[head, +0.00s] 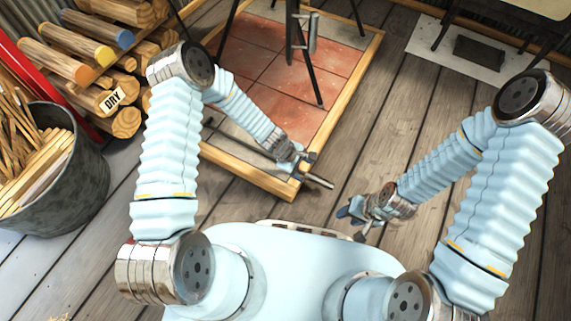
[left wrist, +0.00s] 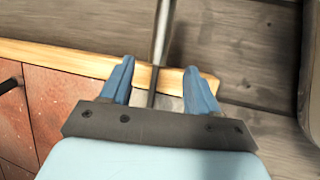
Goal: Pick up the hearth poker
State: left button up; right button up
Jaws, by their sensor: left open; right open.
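The hearth poker (head: 320,181), a thin metal rod, lies slantwise across the front corner of the tiled hearth, its near end reaching out over the floor. In the left wrist view the poker (left wrist: 161,35) runs between the two blue fingers. My left gripper (head: 303,163) is open at the poker, one finger on each side, with a gap on both sides. Whether the rod is between the fingers in depth I cannot tell. My right gripper (head: 355,211) is open and empty above the floor, right of the poker's end.
The hearth's wooden frame (head: 243,172) borders red tiles (head: 268,75). A black stand (head: 297,40) rises from the tiles. A log stack (head: 108,75) and a kindling bucket (head: 75,180) stand at left. Plank floor (head: 390,130) is clear at right.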

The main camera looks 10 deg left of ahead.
aim_at(309, 175)
pick_arm(q)
jog(key=b+x, duration=0.1)
jog(key=x, duration=0.5)
jog(key=shift+w+f, duration=0.1)
jog(key=shift+f, duration=0.25)
grip_shut()
